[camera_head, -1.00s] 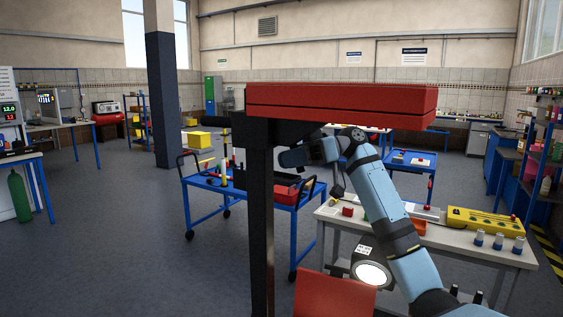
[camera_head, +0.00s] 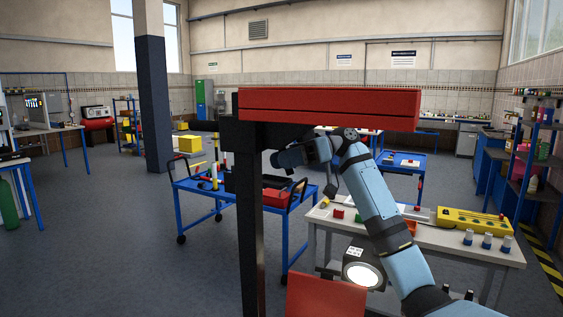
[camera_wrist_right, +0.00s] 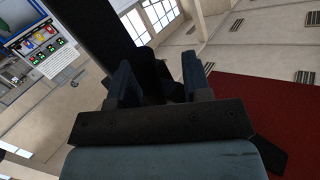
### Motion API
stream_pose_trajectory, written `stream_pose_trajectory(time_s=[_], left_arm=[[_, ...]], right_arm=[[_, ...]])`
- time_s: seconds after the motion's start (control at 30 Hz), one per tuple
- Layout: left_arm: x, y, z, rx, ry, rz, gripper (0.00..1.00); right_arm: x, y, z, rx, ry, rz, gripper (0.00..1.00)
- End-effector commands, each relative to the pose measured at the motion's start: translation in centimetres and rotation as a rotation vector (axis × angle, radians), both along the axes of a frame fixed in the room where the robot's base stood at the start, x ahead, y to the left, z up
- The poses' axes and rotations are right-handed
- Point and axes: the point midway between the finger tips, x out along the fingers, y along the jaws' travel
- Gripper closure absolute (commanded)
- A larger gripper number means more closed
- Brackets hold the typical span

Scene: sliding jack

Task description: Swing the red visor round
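The red visor (camera_head: 330,108) is a long, flat red box at the top of a black upright post (camera_head: 248,220) in the head view. It also fills the right side of the right wrist view (camera_wrist_right: 265,110). My right gripper (camera_head: 276,160) is just below the visor's left half, to the right of the post. In the wrist view its two blue-grey fingers (camera_wrist_right: 158,82) stand apart. Dark parts show between and behind them, and I cannot tell whether the fingers touch these. My left gripper is not in view.
A red panel (camera_head: 325,297) stands low in front, beside my right arm. A blue trolley (camera_head: 195,186) with tools stands behind the post. A grey workbench (camera_head: 480,250) with a yellow block (camera_head: 475,222) is at the right. Open floor lies to the left.

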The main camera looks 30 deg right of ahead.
Motion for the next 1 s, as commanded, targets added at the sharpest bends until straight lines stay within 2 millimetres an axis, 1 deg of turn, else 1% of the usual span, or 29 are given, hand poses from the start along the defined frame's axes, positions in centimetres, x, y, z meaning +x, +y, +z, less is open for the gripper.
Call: stream_pose_trajectory(time_s=[0.23,0.37,0.47,0.7,0.8,0.9,1.0], left_arm=[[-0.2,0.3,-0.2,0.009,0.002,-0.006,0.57],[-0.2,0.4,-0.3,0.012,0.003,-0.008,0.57],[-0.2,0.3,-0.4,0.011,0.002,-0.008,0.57],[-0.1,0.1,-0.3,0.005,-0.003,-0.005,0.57],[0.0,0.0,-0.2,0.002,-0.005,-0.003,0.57],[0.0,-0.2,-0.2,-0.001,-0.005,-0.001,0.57],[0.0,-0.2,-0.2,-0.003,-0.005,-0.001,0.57]], right_arm=[[0.1,0.0,-0.2,-0.001,0.005,0.002,0.56],[-0.1,-1.0,0.0,-0.001,0.005,0.0,0.56],[-0.4,-2.6,0.2,0.0,0.006,-0.002,0.56],[-1.4,-8.1,1.2,0.0,0.004,-0.003,0.56],[-1.8,-10.1,1.6,-0.001,0.004,-0.002,0.56],[-2.1,-11.7,1.9,0.0,0.003,-0.002,0.56],[-2.3,-12.8,2.1,0.001,0.002,-0.003,0.56]])
